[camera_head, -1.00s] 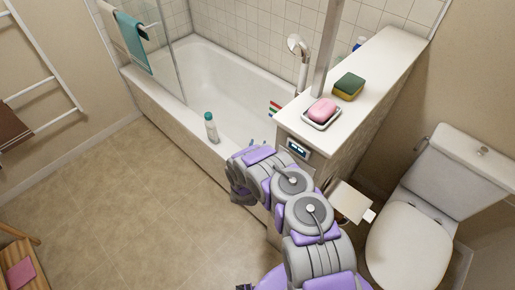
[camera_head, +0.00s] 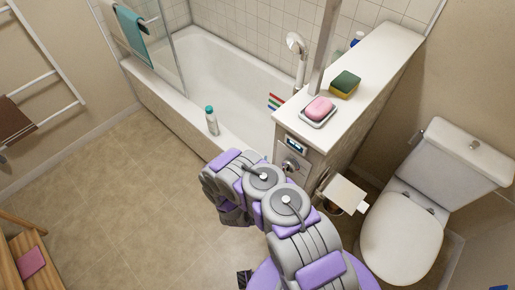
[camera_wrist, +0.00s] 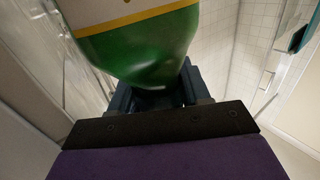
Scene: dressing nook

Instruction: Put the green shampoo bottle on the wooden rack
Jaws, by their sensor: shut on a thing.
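The green shampoo bottle (camera_wrist: 140,50) fills the upper middle of the wrist view, with a white and yellow label band above its green end. My gripper (camera_wrist: 155,97) is shut on it; the fingers show only partly, below and behind the bottle. In the head view my folded arm hides the gripper and the held bottle. The wooden rack (camera_head: 22,243) is at the lower left edge of the head view, partly cut off, with a pink folded item (camera_head: 31,262) on it. My arm is well to the right of the rack.
A white bottle with a teal cap (camera_head: 211,121) stands on the bathtub rim (camera_head: 165,97). A ledge (camera_head: 374,62) holds pink soap (camera_head: 319,108) and a sponge (camera_head: 345,84). A toilet (camera_head: 403,238) stands at right. The floor (camera_head: 120,190) between arm and rack is clear.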

